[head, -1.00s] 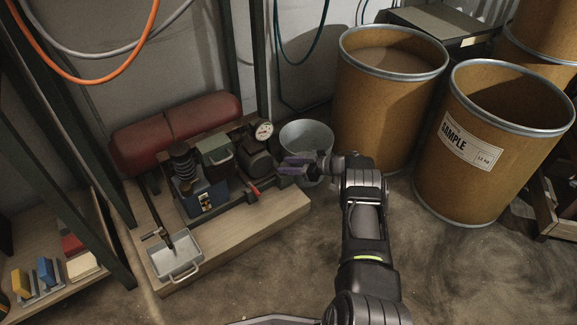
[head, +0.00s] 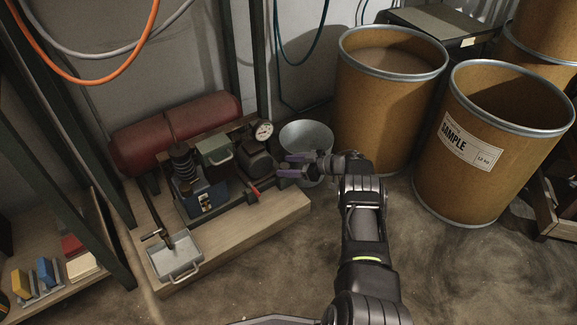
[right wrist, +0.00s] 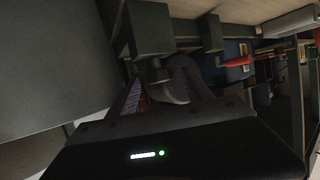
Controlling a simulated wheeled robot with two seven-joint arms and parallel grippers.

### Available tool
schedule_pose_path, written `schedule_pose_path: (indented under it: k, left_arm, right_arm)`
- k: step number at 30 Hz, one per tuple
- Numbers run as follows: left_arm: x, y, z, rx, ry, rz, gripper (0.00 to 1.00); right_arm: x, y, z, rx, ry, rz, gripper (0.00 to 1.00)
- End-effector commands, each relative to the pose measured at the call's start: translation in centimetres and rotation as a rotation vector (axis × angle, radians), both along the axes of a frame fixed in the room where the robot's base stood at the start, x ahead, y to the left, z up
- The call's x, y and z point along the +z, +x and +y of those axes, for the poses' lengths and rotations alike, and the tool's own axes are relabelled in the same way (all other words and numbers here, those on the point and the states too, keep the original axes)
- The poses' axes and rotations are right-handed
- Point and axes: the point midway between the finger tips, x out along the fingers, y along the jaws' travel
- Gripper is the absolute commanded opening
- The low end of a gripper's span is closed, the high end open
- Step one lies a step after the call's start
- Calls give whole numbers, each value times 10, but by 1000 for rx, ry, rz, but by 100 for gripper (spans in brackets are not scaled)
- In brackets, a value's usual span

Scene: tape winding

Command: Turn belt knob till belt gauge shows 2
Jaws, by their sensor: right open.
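The round white gauge (head: 264,130) stands on the machine's right end in the head view; its reading is too small to tell. A red-tipped lever (head: 254,190) is on the machine's front, and it also shows in the right wrist view (right wrist: 236,62). My right gripper (head: 285,166) is open beside the machine's right end, its purple-padded fingers pointing left at it. In the right wrist view a dark rounded part (right wrist: 182,78) lies at the fingers; I cannot tell whether it is the belt knob or whether they touch it. My left gripper is out of view.
The machine sits on a wooden base (head: 285,212) with a grey tray (head: 175,262) at its front left. A metal bucket (head: 308,135) stands just behind my right gripper. Large brown drums (head: 385,110) stand to the right. The floor in front is clear.

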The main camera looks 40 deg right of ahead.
Motion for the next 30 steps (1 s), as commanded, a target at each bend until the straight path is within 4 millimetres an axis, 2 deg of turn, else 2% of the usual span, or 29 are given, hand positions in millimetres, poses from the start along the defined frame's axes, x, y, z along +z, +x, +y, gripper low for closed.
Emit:
schedule_pose_path:
  k: [8, 21, 30]
  left_arm:
    - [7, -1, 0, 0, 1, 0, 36]
    - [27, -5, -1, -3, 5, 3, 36]
    - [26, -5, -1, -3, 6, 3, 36]
  right_arm:
    - [7, -9, -6, -2, -1, 2, 59]
    - [29, -58, -37, -1, 0, 1, 59]
    - [29, -62, -38, 0, 0, 0, 59]
